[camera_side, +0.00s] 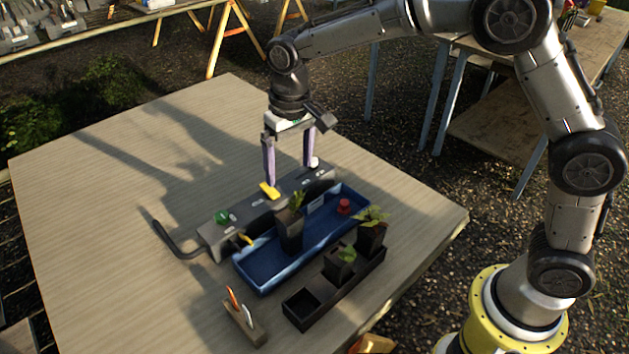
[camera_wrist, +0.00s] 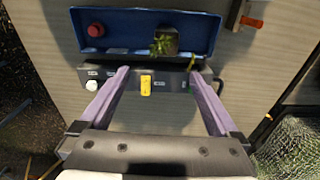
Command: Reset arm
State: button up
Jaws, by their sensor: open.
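My gripper (camera_side: 288,174) is open and empty, pointing down over the grey control box (camera_side: 214,238). In the wrist view its two purple fingers (camera_wrist: 157,88) stand wide apart, with the yellow switch (camera_wrist: 146,83) of the box between them. In the side view the yellow switch (camera_side: 269,191) is just below the fingertips; whether a finger touches the box I cannot tell. The box also carries a green knob (camera_side: 222,216) and a white knob (camera_side: 314,162). In front of it lies a blue tray (camera_side: 262,268) holding a potted seedling (camera_side: 291,230) and a red knob (camera_side: 344,206).
A black rack (camera_side: 300,308) in front of the tray holds two potted seedlings (camera_side: 340,265) and has an empty slot at its left end. A small wooden block (camera_side: 246,325) with upright markers stands near the front edge. The table's left side (camera_side: 90,220) is mostly clear.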

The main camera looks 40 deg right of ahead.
jog(key=s+d+r+m+t, duration=0.1)
jog(key=s+d+r+t, duration=0.1)
jog(key=s+d+r, duration=0.4)
jog(key=s+d+r+t, duration=0.1)
jog(key=s+d+r, duration=0.35)
jog(key=r, duration=0.35)
jog(key=s+d+f+t, duration=0.1)
jog(key=s+f, duration=0.1)
jog(key=s, duration=0.7)
jog(key=s+d+f+n, duration=0.1)
jog(key=s+d+f, duration=0.1)
jog(key=s, duration=0.7)
jog(key=shift+s+d+f+t, duration=0.15)
jog(key=shift+d+f+t, duration=0.2)
jog(key=shift+f, duration=0.5)
